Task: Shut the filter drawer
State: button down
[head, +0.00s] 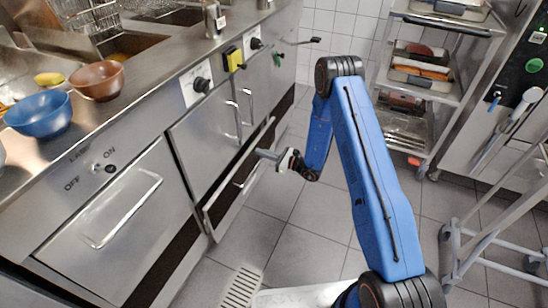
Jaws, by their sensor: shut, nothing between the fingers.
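A long, low metal drawer (222,204) stands out from the base of the steel counter, its front apart from the cabinet face above it. I take it to be the filter drawer. It has a thin bar handle (244,180) on its front. My gripper (262,154) is shut and empty. It appears in front of and above the drawer's far half, pointing left toward the counter. I cannot tell whether it touches anything.
The counter bears a blue bowl (40,114) and a brown bowl (97,81). A larger front with a handle (122,209) is at the left. A tray rack (440,75) stands at the back right, a wheeled metal frame (495,238) at the right. Tiled floor (305,225) is clear before the drawer.

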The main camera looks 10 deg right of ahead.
jog(key=x, duration=0.3)
jog(key=shift+r, duration=0.15)
dwell(0.3)
